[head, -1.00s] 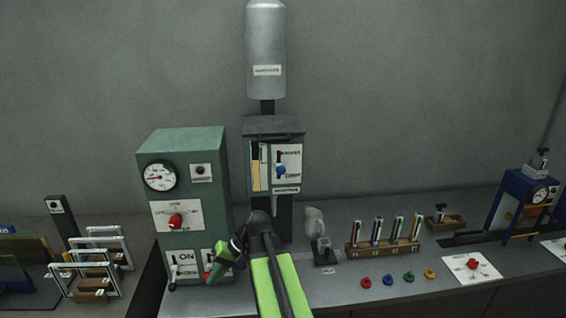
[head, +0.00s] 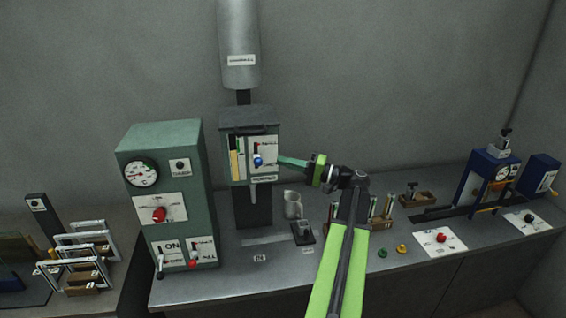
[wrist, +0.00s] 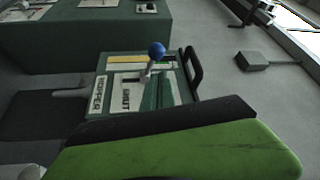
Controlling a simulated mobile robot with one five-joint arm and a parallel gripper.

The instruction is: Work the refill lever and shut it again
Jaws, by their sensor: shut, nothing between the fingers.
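The refill lever has a blue knob (head: 258,161) and sits on a labelled plate on the front of the green dispenser box. In the wrist view, the blue knob (wrist: 156,49) stands out from the plate on a short pale shaft, near a slot and the word SHUT. My gripper (head: 281,161) is shut and empty, pointing left, with its tips just right of the knob. The green fingers also show in the wrist view (wrist: 158,88), just below the knob. I cannot tell whether they touch the lever.
A green cabinet (head: 165,195) with a dial and red knobs stands to the left. A grey cylinder (head: 239,45) rises above the box. A pale jug (head: 292,204) stands below it. Frames (head: 82,255) are at far left. My arm partly hides the tube rack.

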